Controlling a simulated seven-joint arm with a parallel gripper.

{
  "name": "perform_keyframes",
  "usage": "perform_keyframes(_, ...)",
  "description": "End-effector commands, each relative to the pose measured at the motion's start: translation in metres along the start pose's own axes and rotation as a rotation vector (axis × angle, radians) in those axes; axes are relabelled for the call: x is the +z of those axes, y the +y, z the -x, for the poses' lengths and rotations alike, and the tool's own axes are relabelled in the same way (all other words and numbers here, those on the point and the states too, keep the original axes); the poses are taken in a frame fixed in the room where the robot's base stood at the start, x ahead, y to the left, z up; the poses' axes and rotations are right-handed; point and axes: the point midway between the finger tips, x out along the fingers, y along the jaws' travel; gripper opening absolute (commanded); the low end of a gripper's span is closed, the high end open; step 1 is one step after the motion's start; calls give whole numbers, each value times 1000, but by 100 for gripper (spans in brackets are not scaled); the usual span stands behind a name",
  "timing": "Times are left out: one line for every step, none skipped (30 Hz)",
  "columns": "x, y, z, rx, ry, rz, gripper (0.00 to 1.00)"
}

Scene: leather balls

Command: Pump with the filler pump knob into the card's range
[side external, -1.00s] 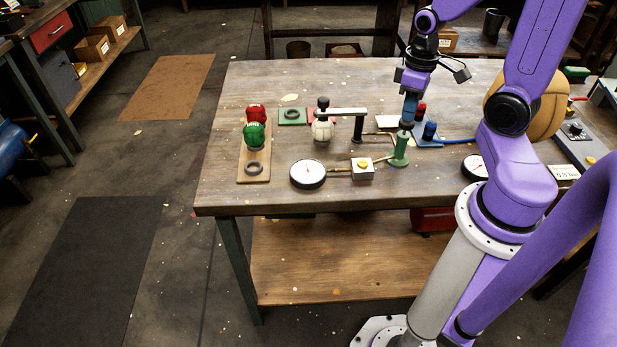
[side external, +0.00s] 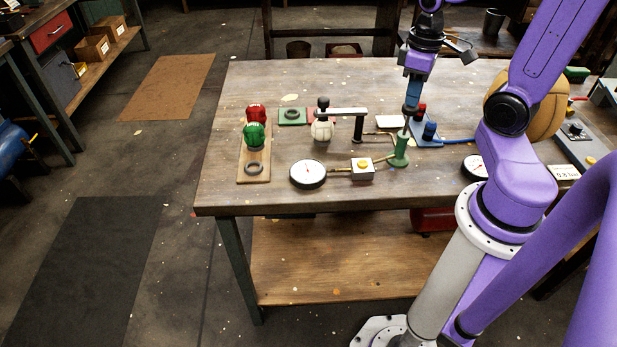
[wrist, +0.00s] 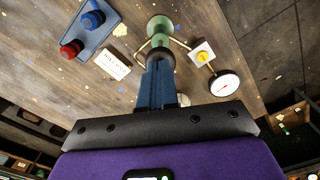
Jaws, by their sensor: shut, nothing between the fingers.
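The filler pump is a green cylinder (side external: 401,150) on a round base, with its thin rod standing out of the top. Its dark knob (side external: 409,108) is at the rod's upper end. My gripper (side external: 411,101) is shut, its blue fingers pointing down just above the knob; whether they touch is unclear. In the wrist view the fingers (wrist: 158,88) partly hide the pump (wrist: 160,28). A white card (wrist: 112,65) lies beside the pump, its print too small to read. A white dial gauge (side external: 308,174) stands left of the pump, and its needle is hard to read.
A box with a yellow button (side external: 362,169) sits between gauge and pump. A cream ball (side external: 321,130) is under the black-and-white arm. A blue tray (side external: 427,133) with red and blue knobs is behind the pump.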

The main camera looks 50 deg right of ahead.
Motion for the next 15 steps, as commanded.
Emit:
perform_keyframes(0, 0, 0, 0, -1, 0, 0)
perform_keyframes(0, 0, 0, 0, -1, 0, 0)
perform_keyframes(0, 0, 0, 0, -1, 0, 0)
perform_keyframes(0, 0, 0, 0, -1, 0, 0)
perform_keyframes(0, 0, 0, 0, -1, 0, 0)
perform_keyframes(0, 0, 0, 0, -1, 0, 0)
perform_keyframes(0, 0, 0, 0, -1, 0, 0)
perform_keyframes(0, 0, 0, 0, -1, 0, 0)
perform_keyframes(0, 0, 0, 0, -1, 0, 0)
perform_keyframes(0, 0, 0, 0, -1, 0, 0)
perform_keyframes(0, 0, 0, 0, -1, 0, 0)
perform_keyframes(0, 0, 0, 0, -1, 0, 0)
perform_keyframes(0, 0, 0, 0, 0, 0, 0)
perform_keyframes(0, 0, 1, 0, 0, 0, 0)
perform_keyframes(0, 0, 3, 1, 2, -1, 0)
